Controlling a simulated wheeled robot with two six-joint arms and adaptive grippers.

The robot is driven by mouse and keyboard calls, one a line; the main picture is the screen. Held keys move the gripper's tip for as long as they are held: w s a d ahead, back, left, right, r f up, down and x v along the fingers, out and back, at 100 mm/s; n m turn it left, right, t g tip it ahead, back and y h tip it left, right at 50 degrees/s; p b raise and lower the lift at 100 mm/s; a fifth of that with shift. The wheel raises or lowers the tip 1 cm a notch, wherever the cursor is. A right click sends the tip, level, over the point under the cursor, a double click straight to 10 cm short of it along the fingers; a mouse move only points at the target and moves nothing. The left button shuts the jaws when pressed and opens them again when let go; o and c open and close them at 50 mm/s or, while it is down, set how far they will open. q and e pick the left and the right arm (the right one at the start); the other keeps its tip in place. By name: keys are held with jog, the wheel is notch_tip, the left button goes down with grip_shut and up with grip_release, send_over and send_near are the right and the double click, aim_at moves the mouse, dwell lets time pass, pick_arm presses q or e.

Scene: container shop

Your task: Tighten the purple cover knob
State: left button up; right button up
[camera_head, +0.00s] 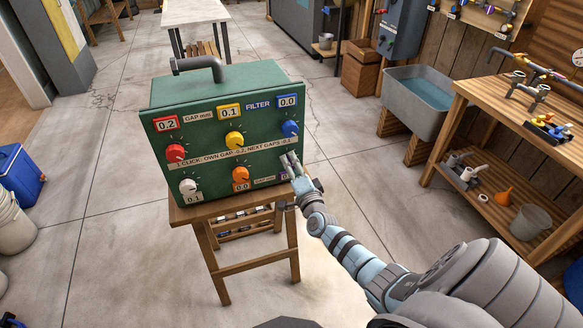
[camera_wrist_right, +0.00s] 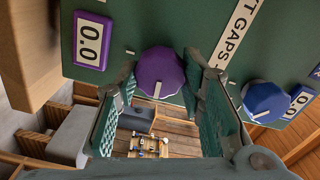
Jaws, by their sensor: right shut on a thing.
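The purple cover knob (camera_wrist_right: 159,73) is at the lower right of a green filter box (camera_head: 220,98). My right gripper (camera_head: 287,163) is at the box's front, and in the right wrist view its two fingers (camera_wrist_right: 165,85) are on either side of the knob, shut on it. The knob's white pointer mark shows between the fingers. The purple-framed display (camera_wrist_right: 90,40) beside it reads 0.0. In the head view my gripper hides the purple knob and most of its display. My left gripper is not clearly in view.
Close by are red (camera_head: 175,153), yellow (camera_head: 234,140), blue (camera_head: 290,128), white (camera_head: 188,186) and orange (camera_head: 241,174) knobs. The box stands on a wooden stand (camera_head: 245,272). A sink (camera_head: 418,98) and workbench (camera_head: 490,95) are at the right. Open floor lies at the left.

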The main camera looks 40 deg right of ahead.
jog(key=shift+m, duration=0.6)
jog(key=o, duration=1.1)
jog(key=shift+o, duration=0.2)
jog(key=v, duration=1.2)
